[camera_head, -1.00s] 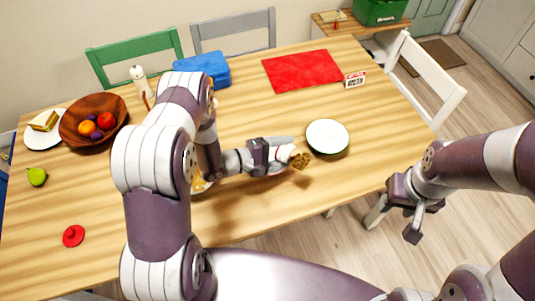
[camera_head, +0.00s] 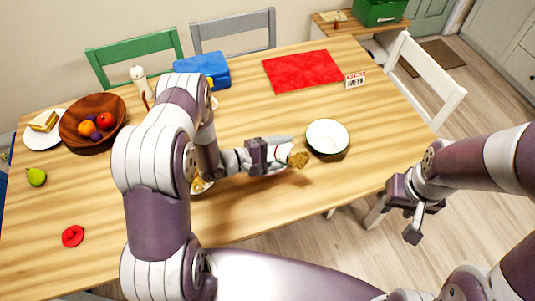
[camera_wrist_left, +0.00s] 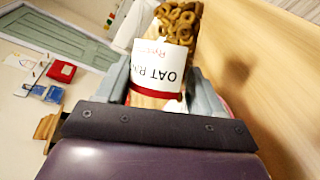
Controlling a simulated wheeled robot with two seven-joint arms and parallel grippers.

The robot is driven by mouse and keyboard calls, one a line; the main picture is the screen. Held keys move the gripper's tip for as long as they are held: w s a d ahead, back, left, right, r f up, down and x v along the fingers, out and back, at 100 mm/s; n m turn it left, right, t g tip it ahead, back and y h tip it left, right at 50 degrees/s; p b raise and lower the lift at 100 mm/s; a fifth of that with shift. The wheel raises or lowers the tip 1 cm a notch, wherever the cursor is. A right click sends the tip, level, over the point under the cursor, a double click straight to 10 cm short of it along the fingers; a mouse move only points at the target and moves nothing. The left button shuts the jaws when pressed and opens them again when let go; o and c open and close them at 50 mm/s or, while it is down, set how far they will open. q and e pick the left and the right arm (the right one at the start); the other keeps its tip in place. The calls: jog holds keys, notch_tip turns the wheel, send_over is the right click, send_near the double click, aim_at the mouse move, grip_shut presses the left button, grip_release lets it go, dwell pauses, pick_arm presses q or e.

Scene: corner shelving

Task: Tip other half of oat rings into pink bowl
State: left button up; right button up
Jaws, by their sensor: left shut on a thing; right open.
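My left gripper (camera_head: 270,157) is shut on a clear jar with a white label reading "OAT R…" and a red band. The jar's label (camera_wrist_left: 163,58) shows between the fingers in the left wrist view. The jar lies tipped over, with brown oat rings (camera_wrist_left: 180,25) massed at its mouth end. The rings also show in the head view (camera_head: 298,159), pointing right. The pink bowl is not clearly seen; the jar and gripper cover the table there. A white-lined bowl with a dark outside (camera_head: 327,136) stands just right of the jar's mouth. My right gripper (camera_head: 408,222) is open and empty, off the table's right edge.
A red lid (camera_head: 73,236) lies at the front left. A wooden fruit bowl (camera_head: 77,137), a sandwich plate (camera_head: 42,139) and a pear (camera_head: 36,177) are at the left. A red mat (camera_head: 302,70), a small sign (camera_head: 355,80) and a blue box (camera_head: 204,68) are at the back.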

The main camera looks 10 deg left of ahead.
pick_arm(q)
jog(key=shift+w+a+r+n+h, duration=0.25)
jog(key=shift+a+r+n+h, duration=0.4)
jog(key=shift+n, duration=0.35)
dwell(3.3)
